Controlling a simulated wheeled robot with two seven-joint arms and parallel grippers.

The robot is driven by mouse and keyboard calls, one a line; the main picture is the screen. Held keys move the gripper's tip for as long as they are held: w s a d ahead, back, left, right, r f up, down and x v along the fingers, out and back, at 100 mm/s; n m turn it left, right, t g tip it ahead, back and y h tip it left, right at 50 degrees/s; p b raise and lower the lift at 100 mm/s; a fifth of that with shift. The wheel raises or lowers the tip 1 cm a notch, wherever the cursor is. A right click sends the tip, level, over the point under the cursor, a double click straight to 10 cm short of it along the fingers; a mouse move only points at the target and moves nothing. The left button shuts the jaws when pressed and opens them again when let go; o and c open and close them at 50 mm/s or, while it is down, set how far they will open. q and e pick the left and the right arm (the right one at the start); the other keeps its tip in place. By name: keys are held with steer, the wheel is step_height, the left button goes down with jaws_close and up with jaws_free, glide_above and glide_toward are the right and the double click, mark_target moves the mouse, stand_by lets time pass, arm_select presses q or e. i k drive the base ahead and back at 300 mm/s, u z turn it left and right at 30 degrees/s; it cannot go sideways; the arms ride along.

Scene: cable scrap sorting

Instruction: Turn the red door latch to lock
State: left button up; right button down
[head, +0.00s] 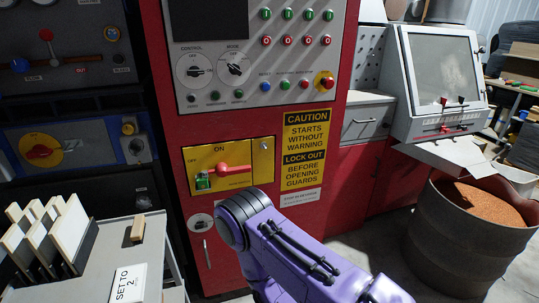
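A red latch handle (233,168) sits on a yellow plate (262,180) on the red cabinet. The plate reads "ON" at the top and "OFF" at the left. The handle lies nearly level, with a green end piece (202,181) at its left. The small lettering under the handle is too small to read. A purple link of my arm (285,262) rises from the bottom, below and in front of the plate. The handle stays uncovered. Neither of my grippers is in view.
A grey table (105,262) with upright white panels (70,228) and a "SET TO 2" card (128,284) stands at the lower left. A barrel of orange granules (450,245) stands at the right. A control panel (262,80) with knobs and buttons is above the latch.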

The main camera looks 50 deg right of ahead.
mark_target(200, 225)
steer(key=k, duration=0.85)
steer(key=u, duration=0.35)
steer(key=i, duration=0.7)
steer(key=z, duration=1.8)
steer(key=k, duration=1.25)
steer(key=z, duration=0.65)
steer(key=i, duration=1.5)
steer(key=u, duration=1.15)
steer(key=i, duration=0.55)
steer(key=u, duration=0.5)
